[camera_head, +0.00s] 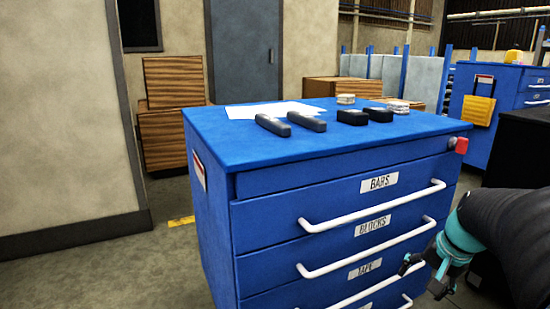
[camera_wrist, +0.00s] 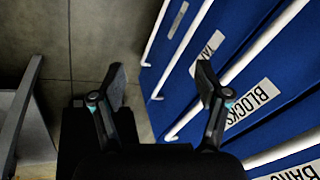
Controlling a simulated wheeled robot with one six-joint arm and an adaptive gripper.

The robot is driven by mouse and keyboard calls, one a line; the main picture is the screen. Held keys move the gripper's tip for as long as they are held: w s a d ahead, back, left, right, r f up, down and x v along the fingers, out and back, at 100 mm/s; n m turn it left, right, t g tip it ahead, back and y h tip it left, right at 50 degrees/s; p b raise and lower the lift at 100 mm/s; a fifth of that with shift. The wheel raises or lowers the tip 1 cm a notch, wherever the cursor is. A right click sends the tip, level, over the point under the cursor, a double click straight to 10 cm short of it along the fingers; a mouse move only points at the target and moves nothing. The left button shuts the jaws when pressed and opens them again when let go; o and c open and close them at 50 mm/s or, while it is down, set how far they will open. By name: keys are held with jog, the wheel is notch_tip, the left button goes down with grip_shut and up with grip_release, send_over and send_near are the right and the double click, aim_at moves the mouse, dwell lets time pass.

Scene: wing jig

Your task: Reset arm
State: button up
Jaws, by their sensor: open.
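My gripper (camera_head: 426,272) is at the lower right of the head view, in front of the blue drawer cabinet (camera_head: 215,225), near the right ends of the lower white handles. In the wrist view my gripper (camera_wrist: 160,85) is open with its two dark fingers apart and nothing between them. The drawer fronts and handles lie to the right of the fingers there, and grey floor shows to the left. The drawers carry labels reading BARS (camera_head: 379,182), BLOCKS (camera_head: 373,226) and TAPE (camera_head: 365,268). The drawers look shut.
On the cabinet top lie two grey bars (camera_head: 290,123), two black blocks (camera_head: 365,116), light-coloured rolls (camera_head: 398,107) and white paper (camera_head: 270,110). A red button (camera_head: 461,146) sits at the top right corner. Open floor (camera_head: 120,265) lies left of the cabinet.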

jog(key=s+a+r+n+t+p, duration=0.1)
jog(key=s+a+r+n+p, duration=0.1)
jog(key=s+a, duration=0.4)
jog(key=s+a+r+n+t+h+p, duration=0.1)
jog(key=s+a+r+n+p, duration=0.2)
jog(key=a, duration=0.9)
jog(key=s+r+n, duration=0.2)
jog(key=s+n, duration=0.1)
jog(key=s, duration=0.1)
jog(key=shift+s+r+n, duration=0.15)
jog(key=shift+s+n, duration=0.1)
jog(key=shift+n, duration=0.05)
jog(key=shift+a, duration=0.1)
